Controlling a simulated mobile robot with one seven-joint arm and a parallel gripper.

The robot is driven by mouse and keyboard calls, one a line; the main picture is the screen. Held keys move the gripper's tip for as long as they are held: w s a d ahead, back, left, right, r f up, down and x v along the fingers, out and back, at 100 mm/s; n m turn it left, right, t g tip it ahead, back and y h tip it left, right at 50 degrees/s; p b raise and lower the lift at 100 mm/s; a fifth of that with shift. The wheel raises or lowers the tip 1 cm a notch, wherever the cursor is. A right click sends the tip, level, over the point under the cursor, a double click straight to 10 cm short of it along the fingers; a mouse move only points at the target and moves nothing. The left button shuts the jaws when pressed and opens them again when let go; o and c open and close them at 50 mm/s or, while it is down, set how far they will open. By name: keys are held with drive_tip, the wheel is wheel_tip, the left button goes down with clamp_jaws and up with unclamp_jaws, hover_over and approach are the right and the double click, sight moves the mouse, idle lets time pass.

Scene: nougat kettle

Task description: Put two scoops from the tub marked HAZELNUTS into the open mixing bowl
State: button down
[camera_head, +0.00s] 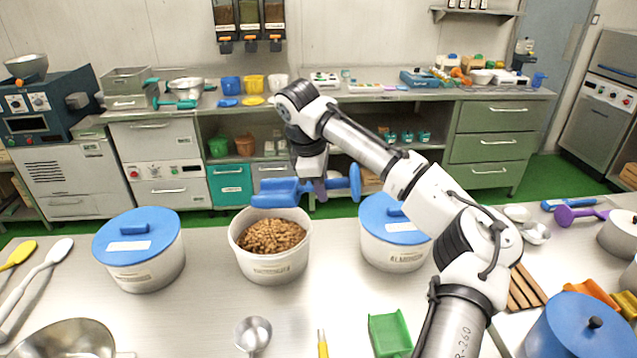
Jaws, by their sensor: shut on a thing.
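An open white tub (269,269) full of brown nuts stands at mid-table; its front label is blurred and seems to read HAZELNUTS. My gripper (319,188) is above the tub's back right rim and shut on a blue scoop (280,192). The scoop's bowl is over the back of the tub, apart from the nuts, and its handle points right. I cannot tell whether the scoop holds anything. A metal mixing bowl (66,340) is at the bottom left, partly cut off by the frame; the visible inside looks bare.
Blue-lidded tubs stand left (139,262) and right (392,248) of the open tub; the right label seems to read ALMONDS. A metal scoop (253,334) and a green scoop (389,334) lie in front. Spoons (38,275) lie left. A blue-lidded pot (585,330) stands right.

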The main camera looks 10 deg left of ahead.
drive_tip(key=a+f+h, duration=0.1)
drive_tip(key=f, duration=0.2)
drive_tip(key=a+f+h, duration=0.1)
drive_tip(key=f, duration=0.2)
drive_tip(key=a+f+h, duration=0.1)
drive_tip(key=f+h, duration=0.1)
drive_tip(key=f, duration=0.1)
drive_tip(key=shift+a+f, duration=0.2)
drive_tip(key=shift+a, duration=0.1)
drive_tip(key=f+b, duration=0.2)
drive_tip(key=shift+a+f+b, duration=0.2)
drive_tip(key=shift+b, duration=0.15)
drive_tip(key=y, duration=0.4)
drive_tip(key=shift+s+d+f+y, duration=0.1)
drive_tip(key=shift+d+y, duration=0.2)
drive_tip(key=shift+y, duration=0.9)
drive_tip(key=shift+d+r+p, duration=0.45)
drive_tip(key=shift+r, duration=1.2)
drive_tip(key=shift+d+r+p, duration=0.45)
drive_tip(key=shift+d+r, duration=0.05)
drive_tip(key=shift+r, duration=1.2)
drive_tip(key=shift+d+r+p, duration=0.45)
drive_tip(key=shift+r, duration=1.2)
